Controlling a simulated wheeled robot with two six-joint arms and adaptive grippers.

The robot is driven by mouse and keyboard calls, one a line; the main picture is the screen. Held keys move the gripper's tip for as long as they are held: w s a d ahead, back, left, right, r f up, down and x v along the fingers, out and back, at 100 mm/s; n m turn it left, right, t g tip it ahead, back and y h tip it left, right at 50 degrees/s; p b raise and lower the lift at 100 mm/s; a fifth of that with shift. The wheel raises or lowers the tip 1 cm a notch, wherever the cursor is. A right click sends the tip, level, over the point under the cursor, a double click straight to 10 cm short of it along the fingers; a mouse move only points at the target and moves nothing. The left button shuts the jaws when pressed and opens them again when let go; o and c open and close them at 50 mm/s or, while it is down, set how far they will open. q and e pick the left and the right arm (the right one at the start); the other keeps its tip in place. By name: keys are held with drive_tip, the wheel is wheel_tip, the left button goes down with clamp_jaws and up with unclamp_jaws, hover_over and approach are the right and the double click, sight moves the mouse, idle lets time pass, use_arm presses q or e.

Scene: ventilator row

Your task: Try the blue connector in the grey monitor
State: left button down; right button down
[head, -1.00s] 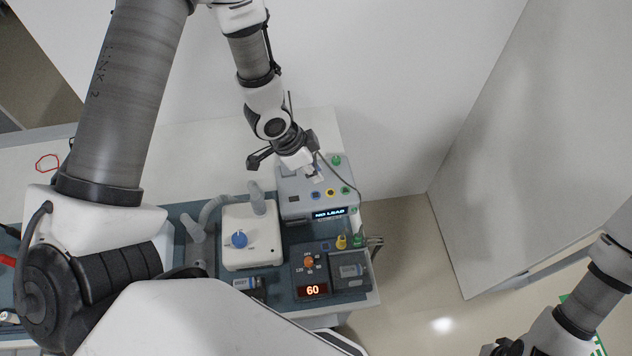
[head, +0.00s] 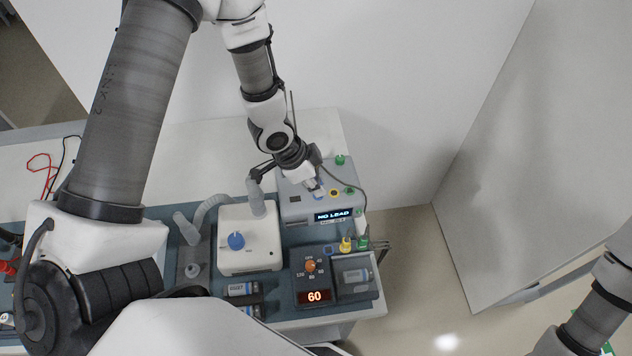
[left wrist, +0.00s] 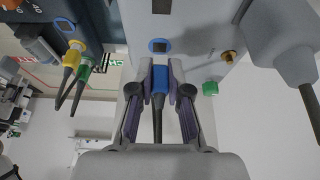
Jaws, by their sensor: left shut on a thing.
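The grey monitor (head: 292,212) stands at the back right of the cart, and its display reads NO LEAD. My left gripper (head: 313,186) is over its top panel. In the left wrist view my left gripper (left wrist: 160,88) is shut on the blue connector (left wrist: 159,77), with its dark cable trailing between the fingers. The blue socket (left wrist: 158,45) is just past the connector's tip, nearly in line, with a small gap apparent. A yellow-ringed socket (left wrist: 228,56) sits beside it. In the head view the fingers partly hide the blue socket area. My right gripper is out of view.
A white box with a blue knob (head: 236,241) and a grey hose is to the left. A dial unit reading 60 (head: 314,296) is in front.

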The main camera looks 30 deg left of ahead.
use_arm(q)
drive_tip(key=shift+s, duration=0.1)
drive_tip(key=shift+f+b, duration=0.6)
drive_tip(key=shift+f, duration=0.25)
idle(0.5)
idle(0.3)
drive_tip(key=c, duration=1)
unclamp_jaws()
drive_tip(key=shift+c, duration=0.2)
drive_tip(key=v, duration=1.2)
drive_tip(key=shift+f, duration=0.1)
